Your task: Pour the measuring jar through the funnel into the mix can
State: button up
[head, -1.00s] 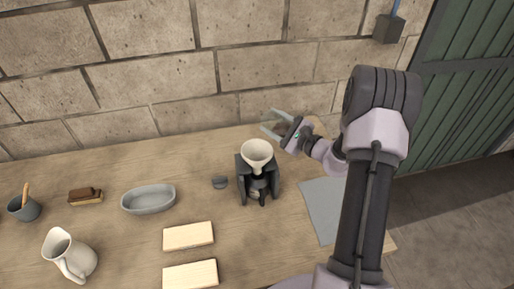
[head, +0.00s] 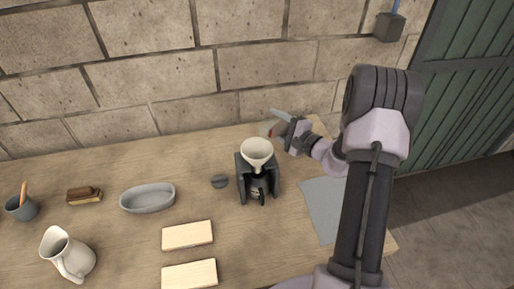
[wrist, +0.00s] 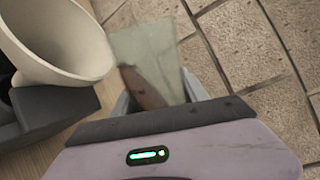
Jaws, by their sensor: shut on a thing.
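The measuring jar, a pale green see-through vessel (wrist: 150,48), is between the fingers of my gripper (wrist: 160,92). Reddish-brown contents show low in it, their surface slanting across the jar, so it looks tilted. In the head view the jar (head: 266,128) is small and partly hidden by my gripper (head: 277,123), just behind and right of the funnel. The cream funnel (head: 257,149) sits upright in a dark stand (head: 243,172); its wide mouth (wrist: 55,35) is left of the jar in the wrist view. The dark mix can (head: 257,188) stands under the funnel, its inside hidden.
A grey mat (head: 322,208) lies right. The stone wall (head: 200,60) is close behind.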

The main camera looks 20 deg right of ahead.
aim_at(274, 120)
jog(key=shift+s+a+r+n+b, duration=0.1)
jog(key=shift+a+r+n+b, duration=0.55)
jog(key=shift+b, duration=0.75)
jog(key=shift+s+a+r+n+h+b, duration=0.15)
jog(key=shift+r+n+b, duration=0.15)
jog(key=shift+n+b, duration=0.5)
jog(key=shift+w+a+r+n+h+b, duration=0.1)
jog(key=shift+r+n+h+b, duration=0.2)
jog(key=shift+b, duration=0.9)
jog(key=shift+s+a+r+n+h+b, duration=0.1)
jog(key=shift+r+n+b, duration=0.35)
jog(key=shift+b, duration=0.55)
dwell(0.8)
jog(key=shift+n+b, duration=0.4)
jog(key=shift+b, duration=0.3)
